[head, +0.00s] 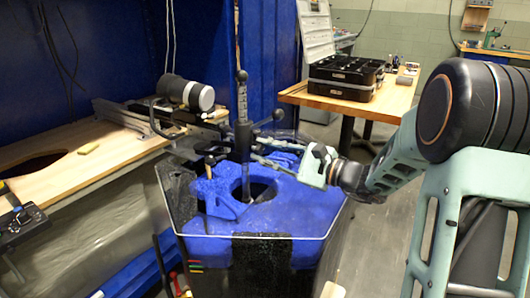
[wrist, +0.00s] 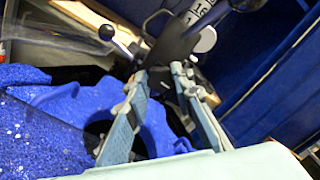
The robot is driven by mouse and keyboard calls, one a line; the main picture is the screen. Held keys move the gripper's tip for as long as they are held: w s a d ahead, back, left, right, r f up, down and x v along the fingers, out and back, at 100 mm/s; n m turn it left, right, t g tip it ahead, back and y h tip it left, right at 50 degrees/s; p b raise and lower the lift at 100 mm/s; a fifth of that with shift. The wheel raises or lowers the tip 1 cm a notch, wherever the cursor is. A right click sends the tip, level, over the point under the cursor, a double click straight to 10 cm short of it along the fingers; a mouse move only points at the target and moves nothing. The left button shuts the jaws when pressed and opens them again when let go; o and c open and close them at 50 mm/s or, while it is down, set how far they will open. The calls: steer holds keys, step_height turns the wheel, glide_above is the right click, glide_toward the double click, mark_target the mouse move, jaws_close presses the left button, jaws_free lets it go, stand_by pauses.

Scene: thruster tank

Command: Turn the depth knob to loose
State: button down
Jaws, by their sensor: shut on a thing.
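A dark upright shaft with a number scale (head: 242,100) stands over the blue tank top (head: 290,215). It also shows in the wrist view, with its white number plate (wrist: 197,12) at the top. My gripper (head: 258,153) reaches in from the right to the lower part of the shaft assembly. In the wrist view my gripper's fingers (wrist: 160,76) close on a small dark part at the shaft, which I take to be the depth knob. The knob is mostly hidden between the fingertips, and its turn position cannot be read.
A black ball on a silver rod (wrist: 106,32) sticks out near the fingers. A grey cylinder (head: 186,92) sits on the wooden bench (head: 110,135) at left. A wooden table (head: 388,108) with a black case (head: 345,78) stands behind. A blue wall is close behind the shaft.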

steer(key=n, duration=0.6)
steer(key=shift+n, duration=0.4)
stand_by(0.3)
steer(key=c, duration=1.7)
jaws_free()
steer(key=shift+o, duration=0.2)
steer(key=v, duration=1.2)
